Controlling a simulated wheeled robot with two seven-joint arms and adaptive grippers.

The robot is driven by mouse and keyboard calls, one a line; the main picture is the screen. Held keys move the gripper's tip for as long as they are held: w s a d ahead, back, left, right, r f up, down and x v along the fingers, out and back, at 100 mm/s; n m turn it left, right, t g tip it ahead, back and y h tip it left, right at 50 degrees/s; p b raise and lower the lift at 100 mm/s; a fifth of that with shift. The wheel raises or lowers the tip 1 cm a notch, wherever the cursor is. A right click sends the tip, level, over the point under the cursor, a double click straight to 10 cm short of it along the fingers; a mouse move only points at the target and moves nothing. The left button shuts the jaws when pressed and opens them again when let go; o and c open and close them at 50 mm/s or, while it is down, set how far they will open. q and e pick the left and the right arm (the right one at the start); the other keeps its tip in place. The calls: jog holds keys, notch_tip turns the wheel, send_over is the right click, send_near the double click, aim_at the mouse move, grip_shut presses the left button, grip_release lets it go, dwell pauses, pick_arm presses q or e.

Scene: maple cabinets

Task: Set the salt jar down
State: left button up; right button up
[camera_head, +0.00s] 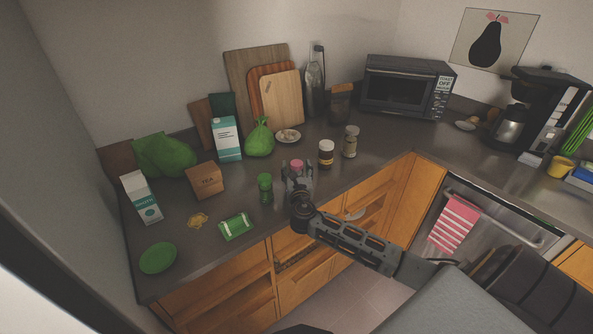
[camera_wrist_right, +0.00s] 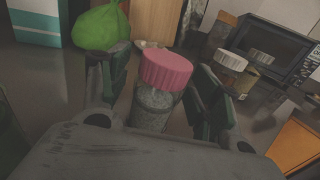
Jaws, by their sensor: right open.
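The salt jar is a clear jar with a pink ribbed lid (camera_head: 297,165). It stands upright on the dark counter (camera_head: 335,178) near its front edge. In the right wrist view the salt jar (camera_wrist_right: 165,85) is between the two fingers, with grey-white contents. My right gripper (camera_head: 298,182) is open around the jar, one finger on each side. In the right wrist view there seems to be a gap beside the right finger; whether the left finger touches the jar I cannot tell. The jar's lower part is hidden by the gripper. My left gripper is not in view.
A green-capped shaker (camera_head: 265,188) stands just left of the jar. A green packet (camera_head: 236,226), tea box (camera_head: 205,181) and green bag (camera_head: 260,138) are further left.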

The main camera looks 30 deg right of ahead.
jog(key=shift+s+a+f, duration=0.1)
jog(key=shift+s+a, duration=0.2)
jog(key=shift+s, duration=0.25)
jog(key=v, duration=0.5)
jog(key=shift+s+a, duration=0.15)
jog(key=shift+s, duration=0.15)
jog(key=v, duration=0.3)
jog(key=shift+s+a, duration=0.15)
jog(key=shift+s, duration=0.15)
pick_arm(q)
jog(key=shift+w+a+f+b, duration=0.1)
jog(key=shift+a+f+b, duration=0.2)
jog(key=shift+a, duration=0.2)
pick_arm(e)
jog(key=shift+s+a, duration=0.25)
jog(key=shift+s, duration=0.3)
